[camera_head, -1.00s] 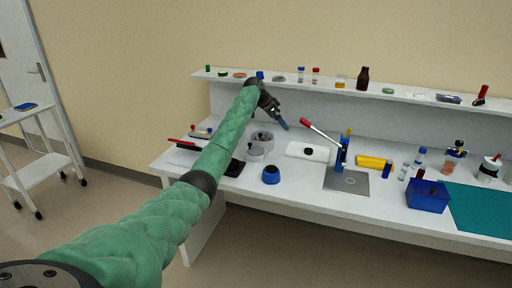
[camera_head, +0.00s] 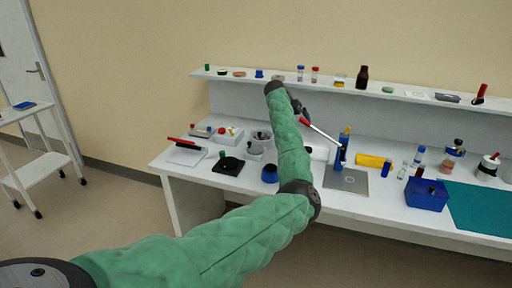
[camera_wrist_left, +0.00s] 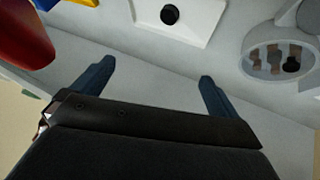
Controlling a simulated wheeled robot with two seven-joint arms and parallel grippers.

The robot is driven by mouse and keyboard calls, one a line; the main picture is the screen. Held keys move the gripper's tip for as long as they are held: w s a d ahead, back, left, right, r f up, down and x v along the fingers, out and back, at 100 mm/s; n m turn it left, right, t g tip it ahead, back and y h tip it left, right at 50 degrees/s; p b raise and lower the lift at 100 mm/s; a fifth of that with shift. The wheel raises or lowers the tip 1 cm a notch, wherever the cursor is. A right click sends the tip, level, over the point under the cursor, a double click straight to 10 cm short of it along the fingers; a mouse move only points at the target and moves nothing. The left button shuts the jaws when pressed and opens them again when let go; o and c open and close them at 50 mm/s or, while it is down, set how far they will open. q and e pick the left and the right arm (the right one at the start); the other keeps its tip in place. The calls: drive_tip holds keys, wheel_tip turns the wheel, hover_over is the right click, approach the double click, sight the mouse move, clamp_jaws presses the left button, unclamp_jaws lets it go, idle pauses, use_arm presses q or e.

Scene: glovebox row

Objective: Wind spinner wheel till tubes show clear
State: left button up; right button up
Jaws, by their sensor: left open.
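The likely spinner wheel is a grey round device (camera_head: 256,147) on the bench, just left of my left arm in the head view. In the left wrist view its grey round part (camera_wrist_left: 252,67) is at the right edge, with several brownish and dark tube-like shapes inside; whether any are clear cannot be told. My left gripper (camera_head: 304,113) is above the back of the bench, to the right of the device and close to the red-handled press. In the left wrist view its two blue fingers (camera_wrist_left: 153,85) are spread wide with nothing between them. My right gripper is not in view.
A white block (camera_wrist_left: 190,28) with a dark round centre lies beyond the fingers. A shelf (camera_head: 225,77) with small items runs behind.

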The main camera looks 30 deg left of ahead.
use_arm(q)
drive_tip(key=s+a+f+n+g+y, duration=0.3)
drive_tip(key=s+a+f+n, duration=0.15)
drive_tip(key=a+f, duration=0.2)
drive_tip(key=n+g+y, duration=0.2)
drive_tip(key=n+y, duration=0.1)
drive_tip(key=n, duration=0.1)
approach(256, 149)
drive_tip(key=shift+s+d, duration=0.1)
drive_tip(key=shift+d, duration=0.05)
drive_tip(key=shift+n, duration=0.45)
drive_tip(key=shift+a+f+y, duration=0.2)
drive_tip(key=shift+f+y, duration=0.05)
drive_tip(key=shift+y, duration=0.05)
drive_tip(key=shift+a+f, duration=0.1)
drive_tip(key=shift+f, duration=0.2)
drive_tip(key=p+x, duration=0.2)
drive_tip(key=x, duration=0.3)
drive_tip(key=shift+w+f, duration=0.1)
drive_tip(key=shift+w, duration=0.1)
drive_tip(key=shift+w+a+f, duration=0.15)
drive_tip(key=shift+w+f, duration=0.05)
drive_tip(key=shift+f, duration=0.45)
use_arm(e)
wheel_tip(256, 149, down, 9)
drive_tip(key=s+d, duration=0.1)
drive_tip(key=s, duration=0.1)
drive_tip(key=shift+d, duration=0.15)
